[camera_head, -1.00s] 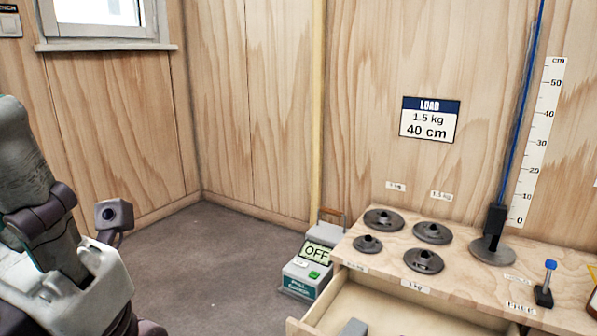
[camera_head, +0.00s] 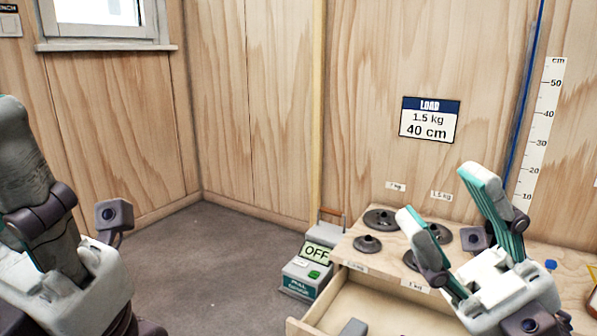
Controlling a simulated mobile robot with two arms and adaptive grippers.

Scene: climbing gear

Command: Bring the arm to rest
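My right gripper (camera_head: 440,192) stands at the lower right, its grey and teal fingers spread apart and pointing up, with nothing between them. It is in front of the bench top (camera_head: 372,257) and hides part of the plates and the base of the blue cord. My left gripper (camera_head: 60,235) is at the left edge, partly cut off. One finger and the pale palm show; its fingertips cannot be made out, and no held thing shows.
Dark round weight plates (camera_head: 367,244) lie on the bench. An open drawer (camera_head: 345,300) juts out below with a grey block (camera_head: 353,327) inside. A device reading OFF (camera_head: 305,272) stands on the floor left of the bench. A LOAD sign (camera_head: 429,119) hangs behind.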

